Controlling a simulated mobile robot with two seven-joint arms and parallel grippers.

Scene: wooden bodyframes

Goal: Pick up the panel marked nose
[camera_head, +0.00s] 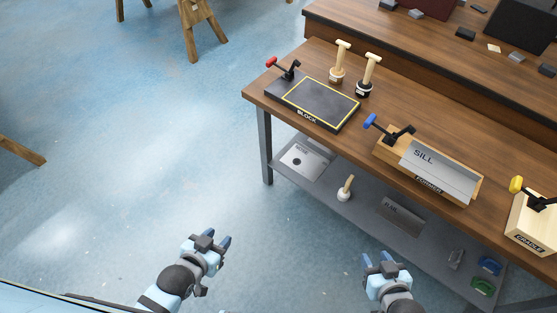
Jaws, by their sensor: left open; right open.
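A light grey panel (312,164) with a dark round hole lies on the lower shelf at its left end, under the workbench. Small lettering near its far edge appears to read nose but is hard to make out. My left gripper (217,240) is open and empty over the floor, below and left of the panel in the picture. My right gripper (376,258) is open and empty, in front of the shelf and below and right of the panel. Neither gripper touches anything.
The wooden workbench (375,100) overhangs the grey lower shelf (325,182). The shelf also holds a pale-handled tool (346,188), a dark grey panel (402,216) and green and blue items. On top are the BLOCK fixture (318,103), a SILL panel (440,168) and the CRADLE fixture (530,222). The left floor is mostly clear.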

